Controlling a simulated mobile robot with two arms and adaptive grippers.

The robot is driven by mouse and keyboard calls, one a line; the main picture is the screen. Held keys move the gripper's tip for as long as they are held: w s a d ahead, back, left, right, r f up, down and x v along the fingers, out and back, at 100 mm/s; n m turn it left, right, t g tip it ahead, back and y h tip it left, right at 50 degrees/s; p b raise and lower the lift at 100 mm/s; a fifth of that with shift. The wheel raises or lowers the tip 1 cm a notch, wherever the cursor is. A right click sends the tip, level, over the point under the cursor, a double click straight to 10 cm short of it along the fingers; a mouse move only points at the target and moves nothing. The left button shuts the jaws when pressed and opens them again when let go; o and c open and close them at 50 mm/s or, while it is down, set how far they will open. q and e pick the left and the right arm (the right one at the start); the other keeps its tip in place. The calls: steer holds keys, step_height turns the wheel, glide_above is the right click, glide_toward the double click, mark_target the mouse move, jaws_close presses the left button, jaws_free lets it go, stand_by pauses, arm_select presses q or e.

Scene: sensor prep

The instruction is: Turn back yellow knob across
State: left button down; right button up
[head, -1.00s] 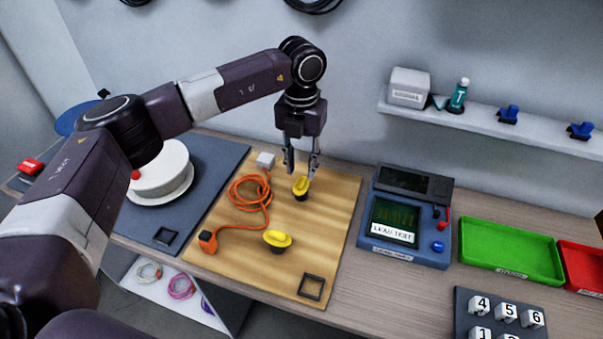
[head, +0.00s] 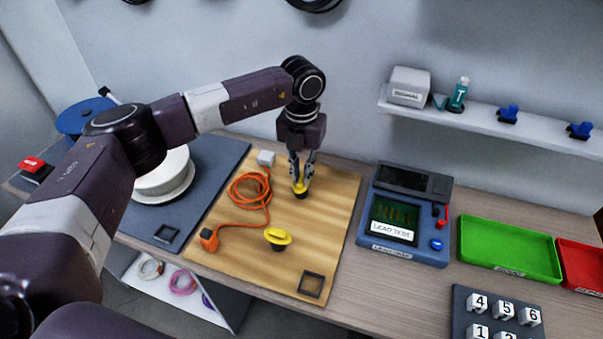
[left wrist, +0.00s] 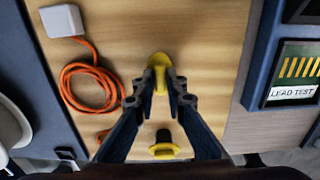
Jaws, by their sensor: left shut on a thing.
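Two yellow knobs stand on the wooden board (head: 335,215). The back yellow knob (head: 300,192) is near the board's far side. It also shows in the left wrist view (left wrist: 159,61). My left gripper (head: 301,183) points down at it from above, its fingers shut on the knob's two sides. The fingers hide part of the knob in the head view. The front yellow knob (head: 278,237) stands apart, nearer the board's front edge, with its long grip lying roughly left to right; it shows in the left wrist view too (left wrist: 165,150). My right gripper is not in view.
A coiled orange cable (head: 249,190) lies left of the knobs, with a white box (head: 265,158) at its far end. A blue lead tester (head: 405,215) stands right of the board. A green tray (head: 510,250) is farther right. The board's right part is clear.

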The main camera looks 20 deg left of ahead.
arm_select(q)
steer(key=m+b, duration=0.3)
steer(key=shift+f+m, duration=0.15)
steer(key=shift+m, duration=0.15)
steer(key=m+b, duration=0.3)
steer(key=m, duration=0.2)
steer(key=shift+b, duration=0.35)
steer(key=m+b, duration=0.1)
steer(key=m, duration=0.4)
steer(key=shift+b, duration=0.4)
steer(key=m, duration=0.2)
steer(key=m+b, duration=0.1)
steer(key=m, duration=0.1)
steer(key=shift+r, duration=0.25)
steer(key=shift+w+m, duration=0.1)
steer(key=shift+m, duration=0.2)
steer(key=c, duration=2)
jaws_free()
steer(key=shift+o, duration=0.2)
